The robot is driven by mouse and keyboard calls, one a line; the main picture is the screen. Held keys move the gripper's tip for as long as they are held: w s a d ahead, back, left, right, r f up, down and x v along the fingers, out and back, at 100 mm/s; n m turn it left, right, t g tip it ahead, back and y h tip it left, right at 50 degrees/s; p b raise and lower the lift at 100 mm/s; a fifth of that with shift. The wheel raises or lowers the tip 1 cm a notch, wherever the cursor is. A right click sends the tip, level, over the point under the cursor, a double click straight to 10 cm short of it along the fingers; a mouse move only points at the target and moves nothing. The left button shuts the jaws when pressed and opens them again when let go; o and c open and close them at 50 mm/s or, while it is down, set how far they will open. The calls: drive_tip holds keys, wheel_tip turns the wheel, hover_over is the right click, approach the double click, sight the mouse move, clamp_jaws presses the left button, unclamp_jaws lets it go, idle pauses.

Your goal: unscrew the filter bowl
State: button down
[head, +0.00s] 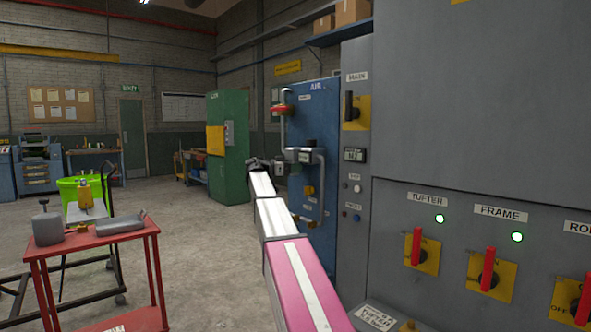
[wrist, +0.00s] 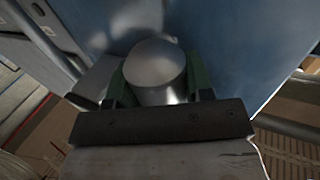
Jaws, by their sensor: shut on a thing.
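The filter bowl (wrist: 155,68), a smooth grey metallic cylinder with a rounded end, sits between the two green-padded fingers of my gripper (wrist: 157,82) in the wrist view. The fingers touch it on both sides, and my gripper is shut on it. In the head view my arm reaches out to the blue panel marked AIR (head: 318,105), with its end beside the panel's pipework. The bowl cannot be clearly made out there. Its threaded joint is hidden in both views.
A red-handled valve (head: 281,109) and grey pipe (head: 320,185) are on the blue panel. A grey cabinet (head: 480,130) with red switches stands close at right. A red cart (head: 98,236) and a green bin (head: 70,190) stand at left. The floor between is clear.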

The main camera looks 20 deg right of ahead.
drive_tip(key=shift+w+a+r+m+g, duration=0.15)
drive_tip(key=shift+m+g, duration=0.15)
drive_tip(key=shift+g, duration=0.2)
drive_tip(key=shift+w+a+r+m+g, duration=0.15)
drive_tip(key=shift+m+g, duration=0.15)
drive_tip(key=shift+g, duration=0.2)
drive_tip(key=m+g, duration=0.1)
drive_tip(key=m+g+y, duration=0.1)
drive_tip(key=g, duration=0.1)
drive_tip(key=shift+s+f, duration=0.15)
drive_tip(key=shift+s+a+m+g+y, duration=0.1)
drive_tip(key=shift+s+m+g+y, duration=0.2)
drive_tip(key=shift+m+g+y, duration=0.75)
drive_tip(key=shift+c, duration=2.2)
unclamp_jaws()
drive_tip(key=shift+a+h, duration=0.15)
drive_tip(key=shift+h, duration=0.1)
drive_tip(key=shift+d+f, duration=0.1)
drive_tip(key=shift+d, duration=0.15)
drive_tip(key=shift+c, duration=0.8)
drive_tip(key=shift+f, duration=0.1)
